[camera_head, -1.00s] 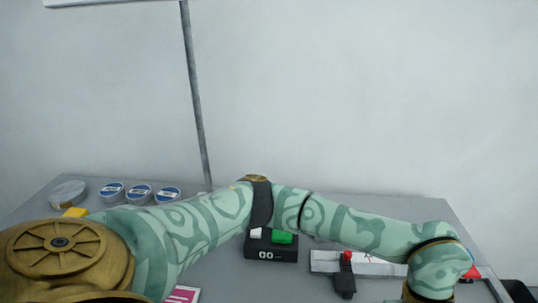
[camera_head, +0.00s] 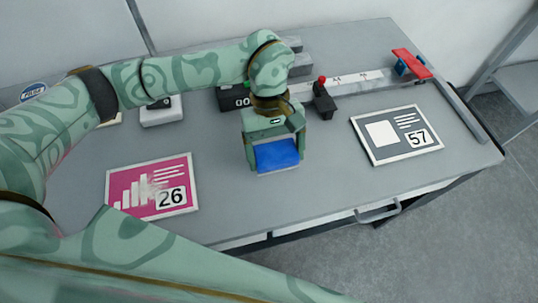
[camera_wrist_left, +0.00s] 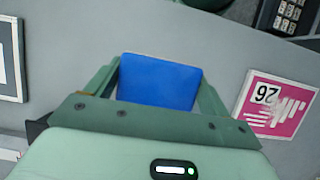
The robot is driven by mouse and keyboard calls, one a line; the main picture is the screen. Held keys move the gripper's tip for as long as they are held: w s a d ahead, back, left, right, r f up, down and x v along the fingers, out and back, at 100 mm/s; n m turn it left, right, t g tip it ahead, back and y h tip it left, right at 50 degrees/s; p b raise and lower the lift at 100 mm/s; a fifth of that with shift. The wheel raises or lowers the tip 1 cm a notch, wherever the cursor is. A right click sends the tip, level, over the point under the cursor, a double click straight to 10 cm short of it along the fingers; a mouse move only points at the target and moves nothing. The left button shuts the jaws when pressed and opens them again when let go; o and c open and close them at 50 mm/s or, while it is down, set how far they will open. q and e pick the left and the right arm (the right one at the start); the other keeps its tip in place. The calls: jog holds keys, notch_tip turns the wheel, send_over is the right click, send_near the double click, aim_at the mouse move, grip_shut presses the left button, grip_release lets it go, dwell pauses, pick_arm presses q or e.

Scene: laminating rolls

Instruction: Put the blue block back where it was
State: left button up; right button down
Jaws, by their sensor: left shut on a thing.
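The blue block (camera_head: 277,155) is between the fingers of my left gripper (camera_head: 276,167), over the middle of the grey table near its front. My left gripper is shut on it and points down. In the left wrist view the blue block (camera_wrist_left: 160,82) sits between the two green fingers, with a finger on each side. I cannot tell whether the block touches the table. My right gripper is not in view.
A pink card marked 26 (camera_head: 150,187) lies left of the block; a dark card marked 57 (camera_head: 397,134) lies right. Behind are a black counter box (camera_head: 234,97), a ruler strip (camera_head: 350,82), a black piece with a red knob (camera_head: 323,98) and a red-and-blue piece (camera_head: 411,65).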

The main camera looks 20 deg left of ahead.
aim_at(270, 156)
pick_arm(q)
jog(key=shift+w+a+f, duration=0.25)
jog(key=shift+w+f, duration=0.05)
jog(key=shift+f, duration=0.2)
jog(key=shift+w+a+f, duration=0.25)
jog(key=shift+f, duration=0.25)
jog(key=f, duration=0.1)
jog(key=f+b, duration=0.1)
jog(key=f, duration=0.1)
jog(key=shift+w+a+f, duration=0.15)
jog(key=shift+w+a, duration=0.1)
jog(key=shift+a, duration=0.15)
jog(key=shift+w+f+b, duration=0.1)
jog(key=shift+f+b, duration=0.2)
jog(key=shift+f, duration=0.1)
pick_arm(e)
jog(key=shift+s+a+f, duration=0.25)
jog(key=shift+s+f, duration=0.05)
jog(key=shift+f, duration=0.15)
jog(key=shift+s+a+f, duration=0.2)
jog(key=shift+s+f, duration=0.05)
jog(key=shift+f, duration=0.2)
